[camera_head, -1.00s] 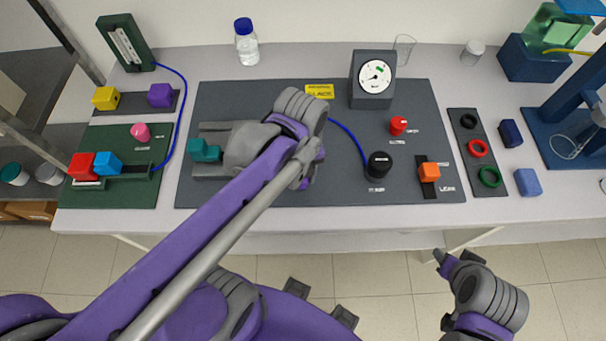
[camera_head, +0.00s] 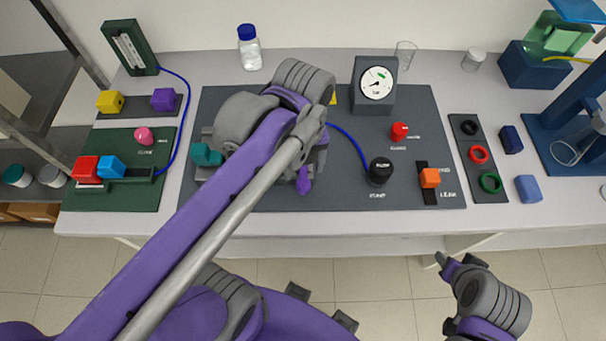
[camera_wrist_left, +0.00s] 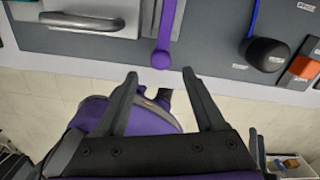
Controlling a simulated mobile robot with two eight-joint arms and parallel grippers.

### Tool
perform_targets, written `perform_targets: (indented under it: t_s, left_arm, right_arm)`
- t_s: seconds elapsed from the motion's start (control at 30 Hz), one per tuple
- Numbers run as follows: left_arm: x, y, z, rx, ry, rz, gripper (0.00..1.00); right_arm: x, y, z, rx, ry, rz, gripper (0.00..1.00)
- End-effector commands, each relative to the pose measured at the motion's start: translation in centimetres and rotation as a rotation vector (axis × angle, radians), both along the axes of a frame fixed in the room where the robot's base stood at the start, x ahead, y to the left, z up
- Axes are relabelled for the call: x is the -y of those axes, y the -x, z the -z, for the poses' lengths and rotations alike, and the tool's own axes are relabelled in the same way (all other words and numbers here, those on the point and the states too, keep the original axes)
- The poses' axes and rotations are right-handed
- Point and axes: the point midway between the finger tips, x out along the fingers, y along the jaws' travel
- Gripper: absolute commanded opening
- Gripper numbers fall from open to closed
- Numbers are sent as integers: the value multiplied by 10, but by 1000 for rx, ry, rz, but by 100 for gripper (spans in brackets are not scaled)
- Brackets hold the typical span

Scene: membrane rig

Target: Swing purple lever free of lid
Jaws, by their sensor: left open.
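The purple lever (camera_wrist_left: 164,42) shows in the left wrist view, pointing toward the bench's front edge with its rounded end lowest. It lies to the right of the grey metal lid (camera_wrist_left: 112,10), which has a bar handle (camera_wrist_left: 82,21). My left gripper (camera_wrist_left: 160,75) is open and empty, its fingertips on either side of a line just below the lever's end, not closed on it. In the head view the lever's end (camera_head: 304,181) shows below my left wrist, which hides the rest of it and most of the lid. My right gripper (camera_head: 444,260) is off the bench's front.
On the dark mat stand a black pump knob (camera_head: 379,172), a red knob (camera_head: 399,131), an orange slider block (camera_head: 430,178) and a gauge (camera_head: 375,84). A teal block (camera_head: 205,155) is left of my arm. The mat between lever and pump knob is clear.

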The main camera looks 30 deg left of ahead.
Motion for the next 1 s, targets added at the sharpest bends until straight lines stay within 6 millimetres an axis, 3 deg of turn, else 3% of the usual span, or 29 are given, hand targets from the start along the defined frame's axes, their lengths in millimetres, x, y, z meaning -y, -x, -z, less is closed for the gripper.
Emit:
perform_targets:
  t_s: [0.1, 0.3, 1.0]
  left_arm:
    - [0, 0, -21, 0, 0, 0, 71]
    - [0, 0, -37, -1, -1, 0, 71]
    - [0, 0, -38, 0, 0, 0, 71]
  right_arm:
    - [0, -1, -1, 1, 0, 0, 50]
    - [0, -1, -2, 1, 0, 0, 50]
    - [0, -1, -2, 1, 0, 0, 50]
